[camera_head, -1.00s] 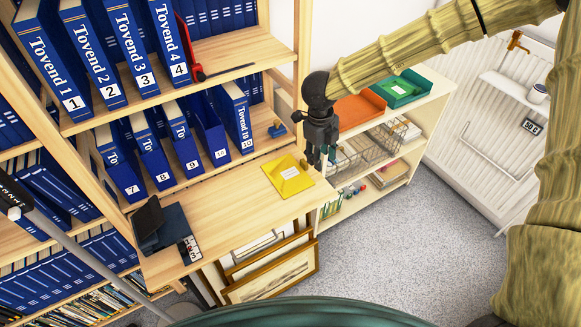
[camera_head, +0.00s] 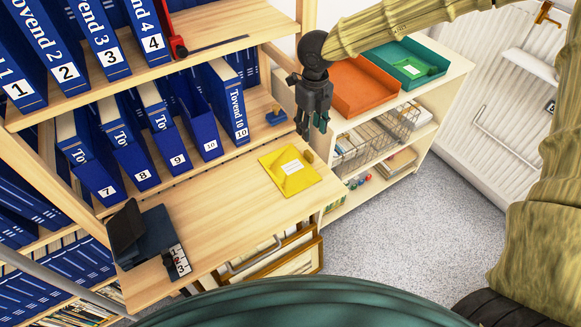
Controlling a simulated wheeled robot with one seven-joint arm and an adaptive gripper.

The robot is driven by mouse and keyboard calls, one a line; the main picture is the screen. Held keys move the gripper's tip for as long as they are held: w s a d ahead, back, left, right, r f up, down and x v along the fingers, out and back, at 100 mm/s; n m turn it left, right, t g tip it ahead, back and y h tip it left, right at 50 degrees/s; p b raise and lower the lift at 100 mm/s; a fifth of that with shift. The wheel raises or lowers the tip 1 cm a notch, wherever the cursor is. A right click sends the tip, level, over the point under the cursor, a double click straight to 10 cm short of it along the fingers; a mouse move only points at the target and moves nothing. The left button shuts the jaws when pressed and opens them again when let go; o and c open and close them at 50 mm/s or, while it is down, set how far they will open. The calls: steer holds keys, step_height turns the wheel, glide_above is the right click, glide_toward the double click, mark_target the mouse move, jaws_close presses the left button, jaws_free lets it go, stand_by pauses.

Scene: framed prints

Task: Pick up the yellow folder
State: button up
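The yellow folder (camera_head: 300,179) lies flat on the pale wooden desk shelf (camera_head: 215,213), near its right end, with a white label on top. My gripper (camera_head: 312,130) hangs from the end of my arm above and slightly to the right of the folder, apart from it, with its fingers pointing down. It holds nothing that I can see. The fingers are small and dark, and I cannot tell whether they are open or shut.
Blue numbered binders (camera_head: 165,130) fill the shelves behind the desk. A blue stamp (camera_head: 276,116) stands behind the folder. A dark blue device (camera_head: 150,235) sits at the desk's left end. Orange (camera_head: 362,84) and green (camera_head: 412,62) trays top the shelf at right.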

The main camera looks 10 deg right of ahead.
mark_target(310, 154)
steer(key=shift+s+d+f+p, duration=0.1)
steer(key=shift+f+p, duration=0.7)
steer(key=shift+f, duration=4.55)
jaws_close()
